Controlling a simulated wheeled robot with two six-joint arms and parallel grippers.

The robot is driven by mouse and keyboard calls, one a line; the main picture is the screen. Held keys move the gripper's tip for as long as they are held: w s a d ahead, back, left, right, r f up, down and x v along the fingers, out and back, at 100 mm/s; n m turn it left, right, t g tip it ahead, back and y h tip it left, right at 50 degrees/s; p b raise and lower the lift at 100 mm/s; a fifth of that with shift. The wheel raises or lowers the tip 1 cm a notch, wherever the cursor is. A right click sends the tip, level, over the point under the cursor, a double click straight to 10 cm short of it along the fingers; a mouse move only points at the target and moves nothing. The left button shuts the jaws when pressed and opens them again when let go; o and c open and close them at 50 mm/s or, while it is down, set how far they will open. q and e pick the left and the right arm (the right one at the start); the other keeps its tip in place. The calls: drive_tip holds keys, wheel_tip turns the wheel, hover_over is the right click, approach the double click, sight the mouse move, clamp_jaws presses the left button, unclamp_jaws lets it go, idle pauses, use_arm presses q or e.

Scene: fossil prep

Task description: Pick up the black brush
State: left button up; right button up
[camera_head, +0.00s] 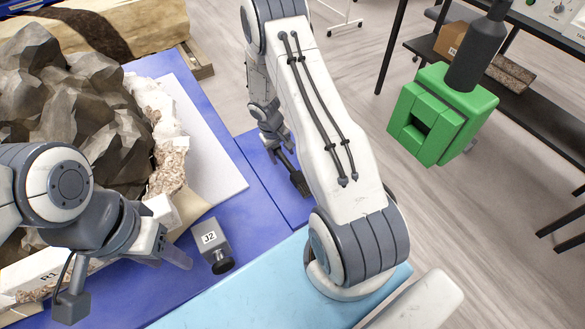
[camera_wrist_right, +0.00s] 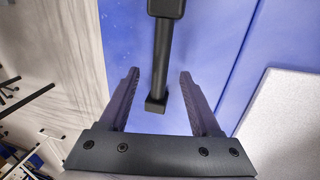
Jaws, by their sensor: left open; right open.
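The black brush (camera_head: 297,180) lies on the blue table surface in the head view, just beyond my right arm and partly hidden by the right gripper. In the right wrist view the brush (camera_wrist_right: 162,50) runs down from the top edge, with a wider dark part at the top and a small block at its lower end. My right gripper (camera_wrist_right: 160,73) is open, with the brush's thin part between its two fingers and a visible gap on both sides. It also shows in the head view (camera_head: 276,143). My left gripper (camera_head: 168,247) is open and empty, beside a grey box labelled J2.
The grey J2 box (camera_head: 210,242) stands on the blue table (camera_head: 205,80). A large dark rock (camera_head: 70,105) in a white jacket fills the left. A green block-like device (camera_head: 440,120) with a black cylinder is at the upper right. A light slab (camera_wrist_right: 285,115) lies right of the brush.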

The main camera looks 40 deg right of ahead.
drive_tip(key=shift+d+f, duration=0.2)
drive_tip(key=shift+f, duration=0.85)
clamp_jaws()
idle(0.6)
